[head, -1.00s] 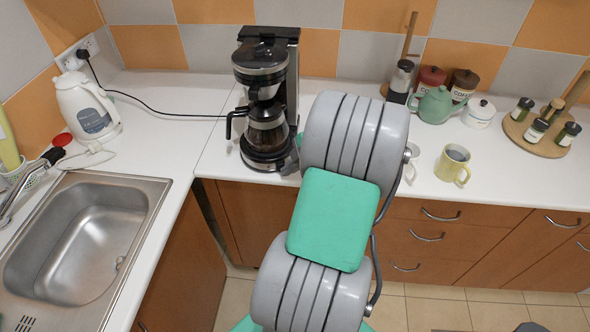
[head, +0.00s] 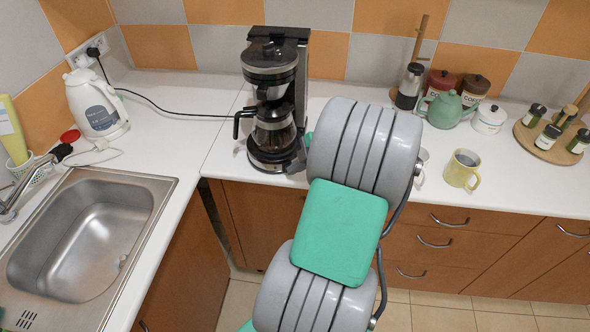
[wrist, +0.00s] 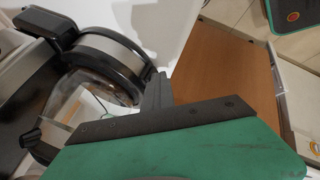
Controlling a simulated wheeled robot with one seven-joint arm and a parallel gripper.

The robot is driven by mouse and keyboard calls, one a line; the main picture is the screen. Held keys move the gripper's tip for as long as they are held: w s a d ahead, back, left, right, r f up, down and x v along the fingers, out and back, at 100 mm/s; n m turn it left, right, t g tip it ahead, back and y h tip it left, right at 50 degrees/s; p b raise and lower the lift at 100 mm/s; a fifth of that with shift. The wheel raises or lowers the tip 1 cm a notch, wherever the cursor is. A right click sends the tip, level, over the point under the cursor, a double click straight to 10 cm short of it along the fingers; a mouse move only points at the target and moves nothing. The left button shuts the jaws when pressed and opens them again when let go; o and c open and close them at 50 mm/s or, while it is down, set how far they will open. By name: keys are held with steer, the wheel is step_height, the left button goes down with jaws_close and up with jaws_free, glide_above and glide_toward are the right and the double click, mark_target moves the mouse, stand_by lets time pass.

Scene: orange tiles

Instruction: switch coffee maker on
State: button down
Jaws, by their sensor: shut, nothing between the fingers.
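The coffee maker (head: 272,75) is black and silver and stands upright on the white counter, left of my arm in the head view. Its glass carafe (head: 272,128) sits in its lower part, with the black handle facing left. In the wrist view, the coffee maker (wrist: 75,75) fills the left side, tilted by the camera angle. My gripper (wrist: 156,88) is shut and empty, its dark fingers close beside the carafe and lower body. I cannot tell whether they touch. In the head view my arm mostly hides the gripper at the machine's lower right. I cannot make out a switch.
A white kettle (head: 95,104) and a sink (head: 85,235) are at the left. A yellow mug (head: 461,170), a green teapot (head: 444,110) and a spice rack (head: 553,150) stand to the right. A black cord crosses the counter behind.

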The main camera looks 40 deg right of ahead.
steer(key=shift+w+r, duration=0.1)
steer(key=shift+r, duration=0.35)
steer(key=shift+a, duration=0.1)
steer(key=s+r+b, duration=0.2)
steer(key=s+r, duration=0.6)
steer(key=s, duration=0.1)
steer(key=shift+d+r, duration=0.35)
steer(key=shift+d, duration=0.1)
steer(key=shift+s, duration=0.15)
